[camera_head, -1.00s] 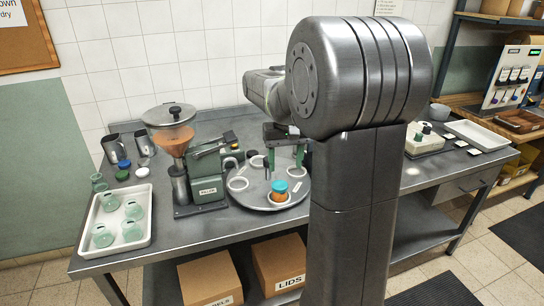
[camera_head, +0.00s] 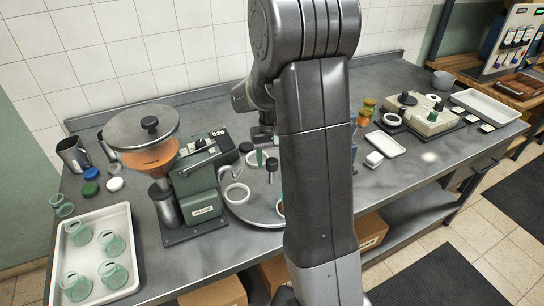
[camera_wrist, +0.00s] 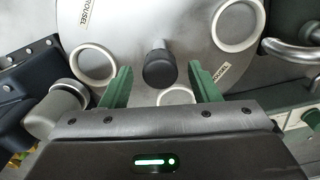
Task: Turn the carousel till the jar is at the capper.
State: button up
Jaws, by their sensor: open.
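The round grey carousel (camera_head: 236,210) stands on the bench, partly hidden behind my arm. It carries white ring holders and a dark upright knob (camera_head: 271,166). In the wrist view the carousel disc (camera_wrist: 185,25) fills the top, with the knob (camera_wrist: 159,64) between my fingers' lines. My gripper (camera_wrist: 160,86) is open, its green fingers on either side of the knob; I cannot tell whether they touch it. My gripper also shows in the head view (camera_head: 264,150). Only an orange sliver of the jar (camera_head: 281,208) shows beside my arm. I cannot clearly make out the capper.
A green filler machine (camera_head: 203,185) with an orange hopper stands left of the carousel. A white tray (camera_head: 133,275) of pale green jars is at the front left. A white tray (camera_head: 384,145) and a pale device (camera_head: 428,115) are at the right.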

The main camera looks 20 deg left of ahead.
jog(key=shift+c, duration=0.5)
grip_shut()
